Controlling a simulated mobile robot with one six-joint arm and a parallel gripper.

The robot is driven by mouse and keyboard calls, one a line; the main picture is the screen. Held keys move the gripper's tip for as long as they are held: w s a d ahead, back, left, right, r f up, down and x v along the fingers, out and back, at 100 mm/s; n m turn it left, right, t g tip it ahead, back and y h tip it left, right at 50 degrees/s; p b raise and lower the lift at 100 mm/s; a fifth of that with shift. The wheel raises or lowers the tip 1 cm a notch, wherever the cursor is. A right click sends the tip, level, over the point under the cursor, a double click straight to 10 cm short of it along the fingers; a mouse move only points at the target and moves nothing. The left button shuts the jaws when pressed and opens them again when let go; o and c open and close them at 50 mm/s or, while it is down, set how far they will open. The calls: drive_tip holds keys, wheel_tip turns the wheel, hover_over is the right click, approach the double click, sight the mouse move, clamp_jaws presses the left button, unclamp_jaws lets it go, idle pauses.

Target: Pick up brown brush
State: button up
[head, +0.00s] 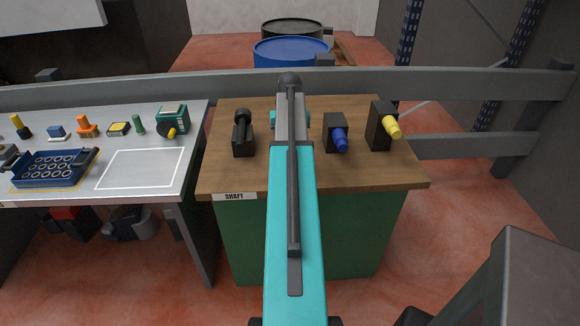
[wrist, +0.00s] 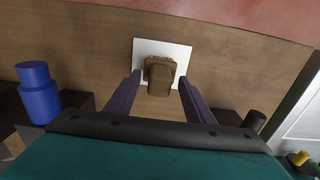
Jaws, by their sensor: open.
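A brown block-like thing (wrist: 158,75), which looks like the brown brush, sits on a white square (wrist: 178,52) on the wooden tabletop in the wrist view. My gripper (wrist: 159,80) is open, its two dark fingers on either side of the brown thing in the picture, with gaps showing. I cannot tell how far above it the fingertips are. In the head view my teal arm covers the middle of the wooden bench, hiding the brown thing and my fingers.
On the wooden bench (head: 365,178) stand a black holder (head: 242,135) left of my arm, and blue (head: 341,143) and yellow (head: 392,128) cylinders with dark blocks to its right. A grey table (head: 196,150) with a blue tray (head: 52,170) is at left. A grey rail runs behind.

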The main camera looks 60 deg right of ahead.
drive_tip(key=shift+f+b, duration=0.35)
drive_tip(key=shift+f, duration=0.5)
drive_tip(key=c, duration=1.1)
drive_tip(key=shift+r, duration=0.2)
drive_tip(key=shift+r+p, duration=1.25)
drive_tip(key=shift+r, duration=0.15)
drive_tip(key=shift+s+a+r, duration=0.25)
drive_tip(key=shift+a, duration=0.05)
drive_tip(key=s+a+p, duration=0.1)
drive_tip(key=s+a, duration=0.1)
drive_tip(key=a, duration=0.2)
drive_tip(key=s+a+r+p, duration=0.1)
drive_tip(key=s+a+p, duration=0.1)
drive_tip(key=s+a, duration=0.1)
drive_tip(key=s+a+p, duration=0.1)
drive_tip(key=s+a, duration=0.2)
drive_tip(key=a, duration=0.2)
drive_tip(key=shift+s+a+r, duration=0.15)
drive_tip(key=shift+a, duration=0.2)
